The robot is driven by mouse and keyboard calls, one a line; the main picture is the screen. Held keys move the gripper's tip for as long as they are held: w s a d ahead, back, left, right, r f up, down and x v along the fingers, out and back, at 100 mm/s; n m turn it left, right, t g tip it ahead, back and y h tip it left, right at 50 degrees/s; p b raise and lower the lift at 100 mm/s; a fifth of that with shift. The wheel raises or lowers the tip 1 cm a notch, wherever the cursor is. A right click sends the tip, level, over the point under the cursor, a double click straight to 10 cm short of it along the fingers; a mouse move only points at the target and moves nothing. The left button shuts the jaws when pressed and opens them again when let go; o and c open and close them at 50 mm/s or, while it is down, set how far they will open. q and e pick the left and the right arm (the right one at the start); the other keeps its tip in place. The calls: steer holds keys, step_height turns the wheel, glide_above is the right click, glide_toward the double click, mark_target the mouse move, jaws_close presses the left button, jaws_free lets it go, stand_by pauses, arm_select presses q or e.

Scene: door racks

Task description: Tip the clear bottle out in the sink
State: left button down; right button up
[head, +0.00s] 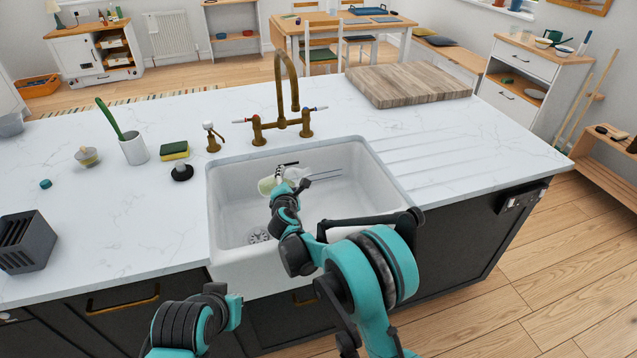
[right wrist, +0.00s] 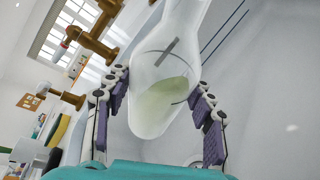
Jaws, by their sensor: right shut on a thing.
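The clear bottle (head: 267,186) is held tilted over the white sink (head: 235,185). It holds pale green liquid, which is gathered towards the left end in the head view. In the right wrist view the bottle (right wrist: 165,75) sits between the two purple-padded fingers, with the liquid in its lower part. My right gripper (head: 285,180) is shut on it, inside the sink's outline. I cannot tell exactly where its mouth is, and no stream shows. My left arm shows at the bottom, but its fingers do not show.
A brass tap (head: 285,100) stands behind the sink, close to the bottle in the right wrist view. Left of the sink are a soap pump (head: 212,138), a sponge (head: 174,151) and a white cup (head: 134,149). A wooden board (head: 408,84) lies at the back right.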

mark_target(288, 170)
steer(key=shift+a+r+m+t+y+p, duration=0.2)
steer(key=shift+r+m+y+p, duration=0.05)
steer(key=shift+r+m, duration=0.35)
steer(key=shift+a+r+m+t+y+p, duration=0.15)
steer(key=shift+r+m+t+y+p, duration=0.1)
steer(key=shift+r+m, duration=0.35)
stand_by(0.8)
steer(key=shift+d+r+m+b, duration=0.3)
steer(key=shift+d+r+m, duration=0.15)
steer(key=shift+r+m, duration=0.2)
stand_by(0.4)
steer(key=shift+d+r+m+t+y+b, duration=0.1)
steer(key=shift+r+m+t+y+b, duration=0.3)
steer(key=shift+r+m+t, duration=0.45)
stand_by(1.4)
steer(key=shift+s+d+r+m+t+b, duration=0.1)
steer(key=shift+d+r+m+t+b, duration=0.1)
steer(key=shift+r+m, duration=0.55)
steer(key=shift+s+d+r+m+t+b, duration=0.15)
steer(key=shift+r+m, duration=0.25)
steer(key=shift+m, duration=0.55)
stand_by(0.8)
